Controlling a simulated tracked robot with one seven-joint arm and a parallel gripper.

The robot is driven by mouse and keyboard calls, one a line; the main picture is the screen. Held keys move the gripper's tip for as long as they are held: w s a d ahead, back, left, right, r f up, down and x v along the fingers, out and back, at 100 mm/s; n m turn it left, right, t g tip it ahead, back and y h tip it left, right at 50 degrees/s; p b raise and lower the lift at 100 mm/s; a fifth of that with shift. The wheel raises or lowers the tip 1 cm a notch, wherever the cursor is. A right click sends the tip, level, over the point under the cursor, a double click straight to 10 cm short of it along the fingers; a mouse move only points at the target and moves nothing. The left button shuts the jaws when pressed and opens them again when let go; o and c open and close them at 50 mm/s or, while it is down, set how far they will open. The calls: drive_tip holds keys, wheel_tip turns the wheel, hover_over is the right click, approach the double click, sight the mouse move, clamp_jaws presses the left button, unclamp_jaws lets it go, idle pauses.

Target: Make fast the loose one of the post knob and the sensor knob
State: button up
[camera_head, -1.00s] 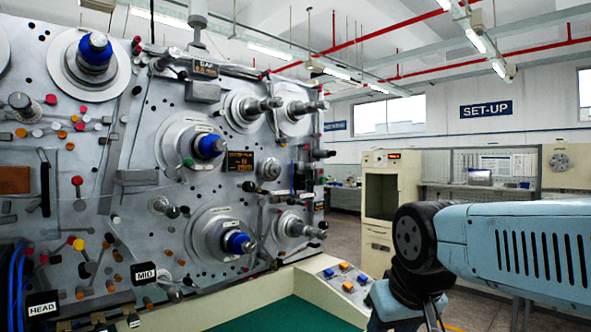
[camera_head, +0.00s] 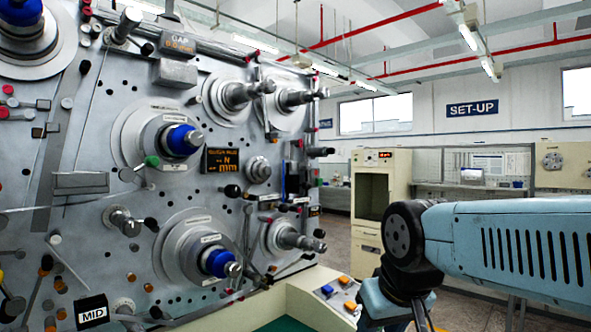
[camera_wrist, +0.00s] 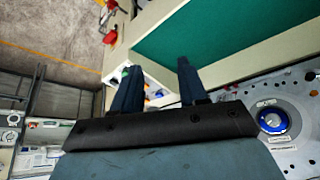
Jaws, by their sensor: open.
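The grey machine panel (camera_head: 95,130) fills the left of the head view and carries many small knobs. One lever has a green knob (camera_head: 152,161) beside the middle blue-capped spindle (camera_head: 181,140). A black knob (camera_head: 232,191) sits under the small display. No readable label marks the post knob or the sensor knob, so I cannot tell which they are or which is loose. My gripper (camera_wrist: 158,66) is open and empty in the wrist view, its two dark fingers apart. It is clear of the panel. In the head view its fingertips are not visible.
A cream ledge with a button box (camera_head: 338,293) juts out below the panel. Its green top (camera_wrist: 210,40) shows in the wrist view. A cream cabinet (camera_head: 381,195) stands behind, with a bench (camera_head: 470,187) farther right. Grey floor (camera_head: 338,235) shows between panel and cabinet.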

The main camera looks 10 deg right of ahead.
drive_tip(key=shift+w+d, duration=0.1)
drive_tip(key=shift+d, duration=0.05)
drive_tip(key=shift+o, duration=1.4)
drive_tip(key=shift+w+r, duration=0.15)
drive_tip(key=n+t+y, duration=0.4)
drive_tip(key=t+y, duration=0.5)
drive_tip(key=y, duration=0.1)
approach(309, 168)
drive_tip(key=x, duration=1)
drive_tip(key=shift+w, duration=0.1)
drive_tip(key=shift+c, duration=0.5)
